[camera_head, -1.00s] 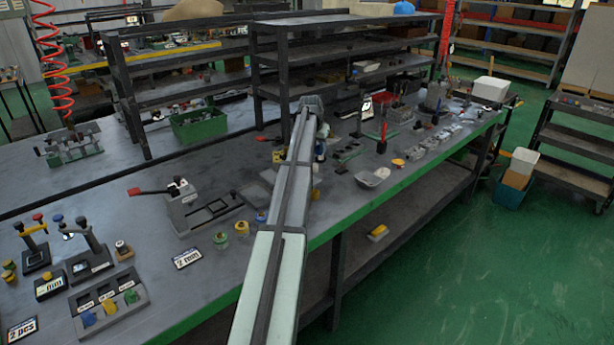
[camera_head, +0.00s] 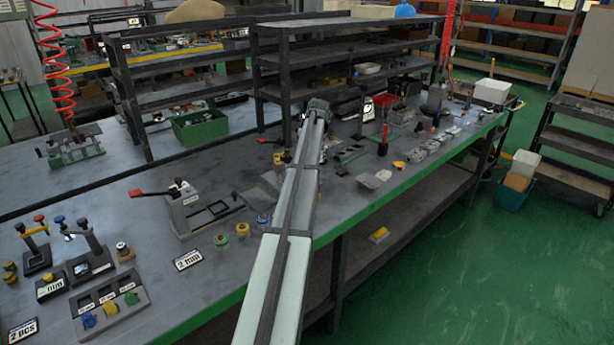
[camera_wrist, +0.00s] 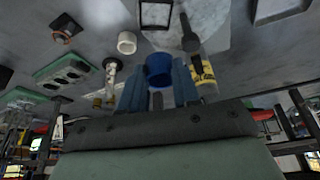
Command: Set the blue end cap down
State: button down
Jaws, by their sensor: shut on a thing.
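The blue end cap (camera_wrist: 158,70) is between the two fingers of my gripper (camera_wrist: 158,88) in the wrist view. The fingers are shut on it, one on each side. In the head view my arm reaches over the bench, and the gripper and the held cap are hidden behind my arm. In the wrist view a white ring (camera_wrist: 126,42) is apart from the cap, to its left. A yellow-labelled cylinder (camera_wrist: 204,76) is close to the right finger.
Dark shelves (camera_head: 340,55) rise at the back. Grey castings (camera_head: 435,145) lie to the right of my arm.

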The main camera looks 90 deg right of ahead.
jog(key=shift+f, duration=4.65)
jog(key=shift+f, duration=0.15)
jog(key=c, duration=0.8)
grip_release()
jog(key=v, duration=1.2)
